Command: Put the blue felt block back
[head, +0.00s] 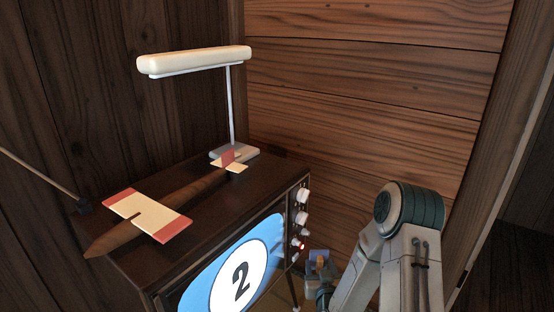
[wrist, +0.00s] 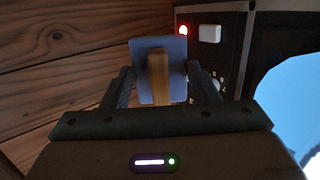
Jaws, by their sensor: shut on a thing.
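The blue felt block (wrist: 143,62) is a flat blue-grey slab with a wooden grip (wrist: 158,78) standing on its near face. In the wrist view it sits between the two dark fingers of my gripper (wrist: 159,76), which is shut on it. In the head view the block (head: 314,253) shows small and dim, low beside the television's right side. My arm hides part of that area. I cannot tell from these views whether the block touches anything besides my gripper.
A dark wooden television (head: 215,220) with a lit "2" screen stands left of my gripper; its knobs (head: 302,196) and red light (head: 302,246) are close by. On top are a toy plane (head: 185,197) and a desk lamp (head: 195,60). Plank walls (head: 370,90) stand behind.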

